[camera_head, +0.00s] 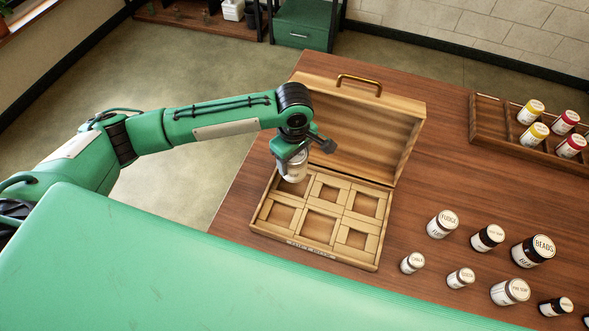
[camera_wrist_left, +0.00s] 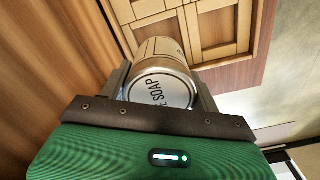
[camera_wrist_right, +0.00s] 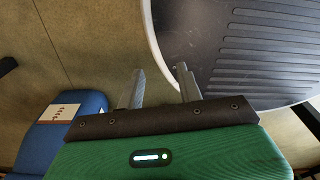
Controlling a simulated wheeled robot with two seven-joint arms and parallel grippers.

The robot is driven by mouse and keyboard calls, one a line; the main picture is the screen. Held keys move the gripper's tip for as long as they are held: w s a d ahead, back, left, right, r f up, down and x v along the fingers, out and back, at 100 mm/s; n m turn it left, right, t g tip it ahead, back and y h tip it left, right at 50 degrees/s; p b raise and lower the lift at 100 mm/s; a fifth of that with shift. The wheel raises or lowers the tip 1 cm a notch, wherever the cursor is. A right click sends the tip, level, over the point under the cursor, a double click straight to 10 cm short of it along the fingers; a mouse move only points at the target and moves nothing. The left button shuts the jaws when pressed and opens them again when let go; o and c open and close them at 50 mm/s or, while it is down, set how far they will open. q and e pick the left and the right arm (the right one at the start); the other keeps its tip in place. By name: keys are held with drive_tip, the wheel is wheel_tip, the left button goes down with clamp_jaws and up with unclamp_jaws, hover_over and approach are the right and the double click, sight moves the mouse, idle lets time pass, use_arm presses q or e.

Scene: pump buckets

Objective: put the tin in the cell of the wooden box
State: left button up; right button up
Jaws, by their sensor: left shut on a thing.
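The box lid stands open at the back, with a brass handle. The box has several square cells in two rows, and the visible ones look empty. The tin hides the back left cell area. My right gripper (camera_wrist_right: 160,90) shows only in the right wrist view, with its fingers apart and nothing between them.
Several labelled jars, including one marked FUDGE (camera_head: 442,224) and one marked BEADS (camera_head: 533,251), stand right of the box. A wooden rack (camera_head: 490,122) with yellow and red jars is at the back right. A green cabinet (camera_head: 303,25) stands beyond the table.

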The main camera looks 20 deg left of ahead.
sight(294, 173)
use_arm(q)
wheel_tip(294, 173, down, 3)
drive_tip(key=shift+r, duration=0.15)
wheel_tip(294, 173, down, 4)
drive_tip(key=shift+r+p, duration=0.1)
drive_tip(key=shift+p, duration=0.2)
use_arm(e)
drive_tip(key=shift+w+d+r, duration=0.15)
drive_tip(key=shift+d+r, duration=0.2)
drive_tip(key=shift+d, duration=0.2)
drive_tip(key=shift+r, duration=0.1)
use_arm(q)
drive_tip(key=o, duration=1.1)
use_arm(e)
drive_tip(key=shift+a, duration=0.2)
drive_tip(key=shift+a, duration=0.15)
